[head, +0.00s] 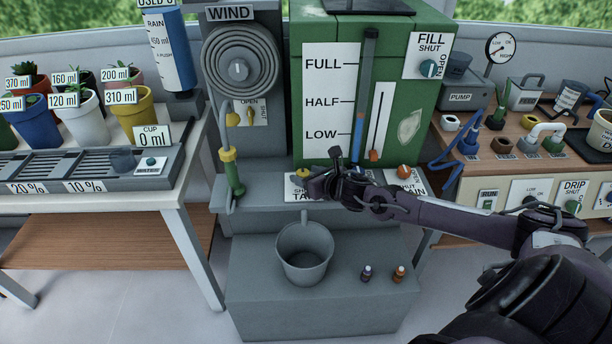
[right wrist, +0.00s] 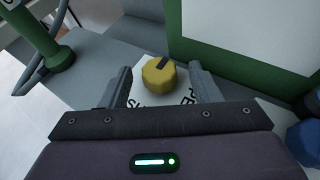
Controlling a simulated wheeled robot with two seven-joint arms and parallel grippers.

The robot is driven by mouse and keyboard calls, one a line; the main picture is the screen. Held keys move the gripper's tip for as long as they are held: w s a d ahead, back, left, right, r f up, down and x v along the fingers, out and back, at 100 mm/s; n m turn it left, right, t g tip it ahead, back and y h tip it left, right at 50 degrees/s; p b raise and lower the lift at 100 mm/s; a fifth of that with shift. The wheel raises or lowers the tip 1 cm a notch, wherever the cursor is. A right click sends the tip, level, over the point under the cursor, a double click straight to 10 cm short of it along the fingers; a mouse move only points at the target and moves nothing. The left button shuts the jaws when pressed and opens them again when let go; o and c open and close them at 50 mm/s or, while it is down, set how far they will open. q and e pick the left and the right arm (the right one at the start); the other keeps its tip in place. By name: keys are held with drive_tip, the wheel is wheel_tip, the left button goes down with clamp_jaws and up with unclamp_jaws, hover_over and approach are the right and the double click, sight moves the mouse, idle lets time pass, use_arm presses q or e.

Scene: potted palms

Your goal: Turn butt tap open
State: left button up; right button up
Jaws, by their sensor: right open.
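The butt tap is a yellow knob (right wrist: 158,74) with a dark pointer mark, on a white label plate (head: 293,190) in front of the green water butt (head: 305,110). In the right wrist view the knob sits between the fingers of my right gripper (right wrist: 163,82), towards their tips, with gaps on both sides. My right gripper also shows in the head view (head: 312,180), over the plate, and hides much of its lettering. It is open and empty. The butt's gauge (head: 359,125) shows blue near LOW. My left gripper is not in view.
A grey bucket (head: 305,252) stands on the lower step below the spout, with two small bottles (head: 398,272) to its right. A green hose nozzle (head: 236,178) hangs left of the plate. An orange knob (head: 403,171) is to the right.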

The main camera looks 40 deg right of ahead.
drive_tip(key=shift+w+f, duration=0.1)
drive_tip(key=shift+w, duration=0.25)
drive_tip(key=c, duration=1)
